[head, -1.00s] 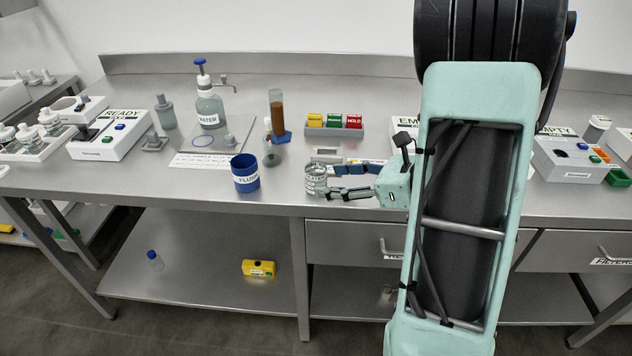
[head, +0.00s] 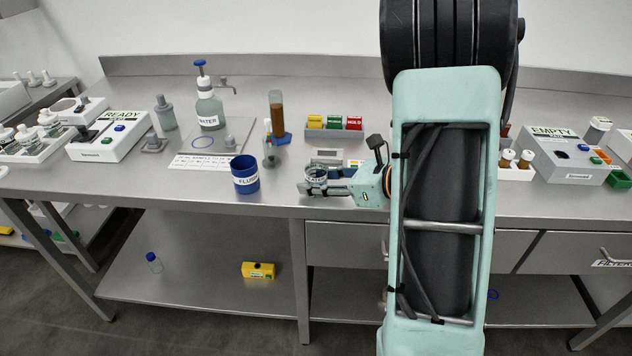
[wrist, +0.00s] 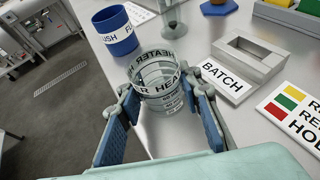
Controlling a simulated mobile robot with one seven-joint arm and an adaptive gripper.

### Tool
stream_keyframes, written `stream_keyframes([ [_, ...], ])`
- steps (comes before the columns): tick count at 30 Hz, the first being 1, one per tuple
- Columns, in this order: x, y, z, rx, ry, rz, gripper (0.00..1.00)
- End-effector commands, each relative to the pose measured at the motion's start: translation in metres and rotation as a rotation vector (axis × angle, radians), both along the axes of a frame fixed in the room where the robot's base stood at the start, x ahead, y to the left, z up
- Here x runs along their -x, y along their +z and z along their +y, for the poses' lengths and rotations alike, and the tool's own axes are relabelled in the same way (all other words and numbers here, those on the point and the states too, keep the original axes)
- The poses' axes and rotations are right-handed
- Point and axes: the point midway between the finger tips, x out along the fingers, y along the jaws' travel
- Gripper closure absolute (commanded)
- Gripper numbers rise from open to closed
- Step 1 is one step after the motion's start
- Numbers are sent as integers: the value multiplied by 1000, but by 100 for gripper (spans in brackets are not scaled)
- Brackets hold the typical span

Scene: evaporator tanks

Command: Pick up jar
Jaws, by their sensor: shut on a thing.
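The jar is a clear glass vessel (wrist: 158,78) with a dark-lettered band reading in part "HEATER". In the wrist view it stands between my fingers, near the bench's front edge. In the head view the jar (head: 316,178) is at the tip of my gripper (head: 325,187). My gripper (wrist: 160,95) is shut on the jar, with one finger on each side of it. The jar looks upright. I cannot tell whether its base touches the bench.
A blue FLUSH cup (head: 245,176) stands left of the jar. Behind are a BATCH holder (wrist: 243,58), a brown-filled cylinder (head: 277,115) and a WATER bottle (head: 209,108). A colored-block rack (head: 335,132) lies farther back. The bench's front edge (head: 270,209) is close.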

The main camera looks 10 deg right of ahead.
Motion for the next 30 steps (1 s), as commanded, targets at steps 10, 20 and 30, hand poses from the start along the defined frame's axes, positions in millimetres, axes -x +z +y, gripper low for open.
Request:
stream_keyframes([
  [10,0,2,0,0,0,-1,98],
  [20,-1,34,0,-1,1,-6,98],
  [30,48,94,0,-2,-2,-7,98],
])
